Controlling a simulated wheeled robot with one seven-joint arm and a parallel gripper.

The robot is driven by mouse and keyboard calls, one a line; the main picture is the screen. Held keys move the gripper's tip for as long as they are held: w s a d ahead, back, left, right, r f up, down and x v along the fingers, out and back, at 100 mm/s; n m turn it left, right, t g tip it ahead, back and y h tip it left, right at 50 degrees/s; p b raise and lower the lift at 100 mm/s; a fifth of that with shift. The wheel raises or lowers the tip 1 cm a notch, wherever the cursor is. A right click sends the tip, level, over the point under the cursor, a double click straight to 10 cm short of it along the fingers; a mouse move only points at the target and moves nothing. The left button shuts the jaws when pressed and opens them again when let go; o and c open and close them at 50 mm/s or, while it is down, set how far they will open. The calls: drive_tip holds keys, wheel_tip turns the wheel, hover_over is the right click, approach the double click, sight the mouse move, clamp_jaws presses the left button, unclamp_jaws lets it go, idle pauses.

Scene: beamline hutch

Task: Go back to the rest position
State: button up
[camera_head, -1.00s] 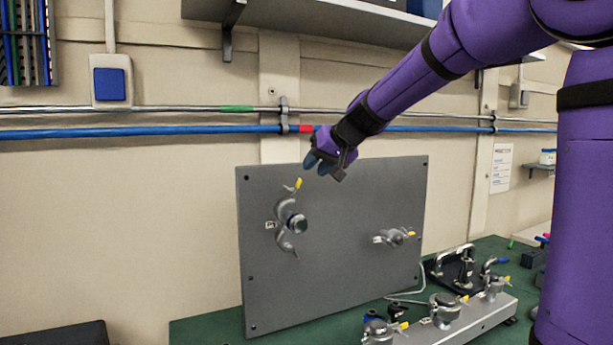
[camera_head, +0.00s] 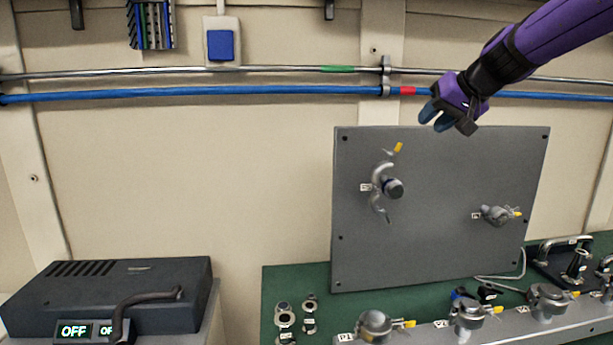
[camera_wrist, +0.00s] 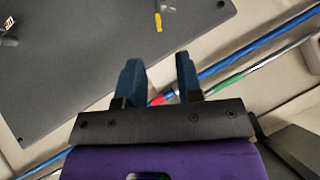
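My purple arm reaches in from the upper right of the head view. My gripper (camera_head: 439,117) hangs in the air near the top edge of a grey upright panel (camera_head: 440,245), in front of the wall pipes. In the wrist view my gripper (camera_wrist: 158,78) shows two blue fingers set apart with nothing between them. The panel carries an open clamp (camera_head: 382,190) with a yellow-tipped lever on its left and a second fitting (camera_head: 497,215) on its right.
A green bench (camera_head: 290,274) bears a metal rail (camera_head: 450,334) with several fittings, and small clamp parts (camera_head: 285,318) lie at its left. A dark box (camera_head: 110,290) with an OFF display stands at lower left. A blue pipe (camera_head: 200,93) runs along the wall.

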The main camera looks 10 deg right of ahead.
drive_tip(key=s+a+f+g+h, duration=0.1)
drive_tip(key=s+f, duration=0.3)
drive_tip(key=s, duration=0.6)
drive_tip(key=s+a+f+n+g+h, duration=0.1)
drive_tip(key=s+f, duration=0.3)
drive_tip(key=s, duration=0.6)
drive_tip(key=s+a+f+n+g+h, duration=0.1)
drive_tip(key=s+f, duration=0.4)
drive_tip(key=s, duration=0.5)
drive_tip(key=shift+a+g+h, duration=0.3)
drive_tip(key=shift+a+g, duration=0.1)
drive_tip(key=shift+a, duration=0.4)
